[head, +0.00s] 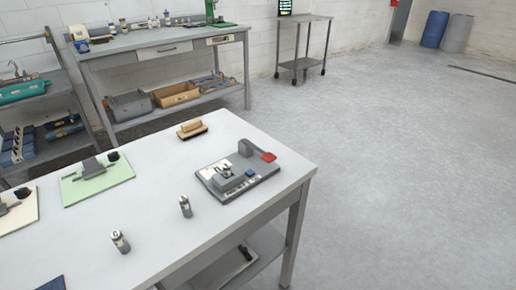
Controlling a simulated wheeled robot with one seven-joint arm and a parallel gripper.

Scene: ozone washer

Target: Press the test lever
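A grey test fixture (237,188) sits near the right end of the white table (170,168). A lever (259,151) with a red end (268,157) stands out from the block at the fixture's back right. The red end is raised above the plate and lies close to the table's right edge. The fixture also carries a small blue part (251,173) and a grey holder with a small metal piece in it. My gripper is not in view.
Two small grey cylinders (185,207) (120,242) stand on the table left of the fixture. A tan brush-like block (192,129) lies behind it. A green board (97,180) is at the left. Open floor (400,180) lies to the right.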

